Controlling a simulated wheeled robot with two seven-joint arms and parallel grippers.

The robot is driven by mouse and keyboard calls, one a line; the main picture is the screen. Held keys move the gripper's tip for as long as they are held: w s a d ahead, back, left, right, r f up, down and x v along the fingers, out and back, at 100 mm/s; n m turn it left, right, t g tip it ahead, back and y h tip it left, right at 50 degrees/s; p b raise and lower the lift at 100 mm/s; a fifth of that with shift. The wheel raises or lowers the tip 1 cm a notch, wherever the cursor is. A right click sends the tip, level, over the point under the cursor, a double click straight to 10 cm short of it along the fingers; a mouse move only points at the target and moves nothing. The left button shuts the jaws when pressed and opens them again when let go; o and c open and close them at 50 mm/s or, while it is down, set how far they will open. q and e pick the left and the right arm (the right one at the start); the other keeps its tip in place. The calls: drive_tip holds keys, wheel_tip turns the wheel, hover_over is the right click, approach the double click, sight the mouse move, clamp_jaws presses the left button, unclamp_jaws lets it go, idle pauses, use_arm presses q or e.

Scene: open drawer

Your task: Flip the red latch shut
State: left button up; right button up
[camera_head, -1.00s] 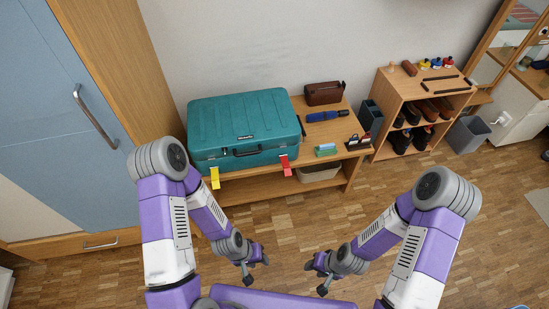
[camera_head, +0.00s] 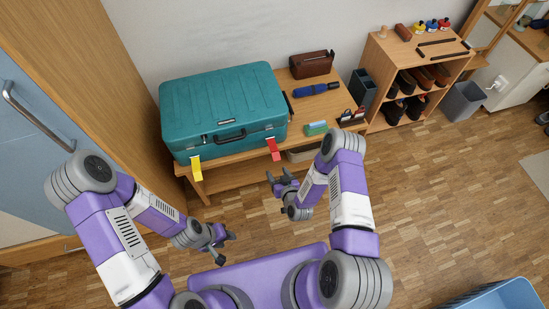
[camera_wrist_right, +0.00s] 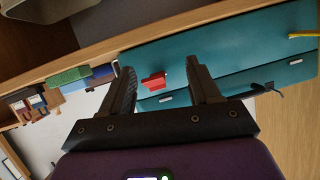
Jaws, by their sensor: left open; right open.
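The teal case (camera_head: 222,105) stands closed on a low wooden bench. Its red latch (camera_head: 273,149) is on the front right and sticks out and down from the case. Its yellow latch (camera_head: 196,168) at the front left also hangs out. My right gripper (camera_head: 277,176) is open and empty, in front of and below the red latch. In the right wrist view the red latch (camera_wrist_right: 153,80) shows between the two open fingers (camera_wrist_right: 161,64), apparently farther off than the fingertips. My left gripper (camera_head: 226,248) is open and empty, low over the floor, away from the case.
The bench (camera_head: 235,157) also holds a brown bag (camera_head: 312,65), a blue tool (camera_head: 316,90) and a green block (camera_head: 316,128) right of the case. A shoe shelf (camera_head: 385,65) stands further right. A blue bin (camera_head: 495,296) is at the lower right. Floor before the bench is open.

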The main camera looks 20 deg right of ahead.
sight(276, 154)
drive_tip(key=w+t+b, duration=0.1)
drive_tip(key=w, duration=0.2)
drive_tip(key=w+t+b, duration=0.1)
drive_tip(key=w+t, duration=0.1)
drive_tip(key=w, duration=0.1)
drive_tip(key=w+d+t+h+b, duration=0.1)
drive_tip(key=w, duration=0.1)
drive_tip(key=shift+w+d+r+t+b, duration=0.1)
drive_tip(key=shift+w+r+t+b, duration=0.15)
drive_tip(key=shift+w+t+b, duration=0.15)
drive_tip(key=shift+c, duration=0.2)
clamp_jaws()
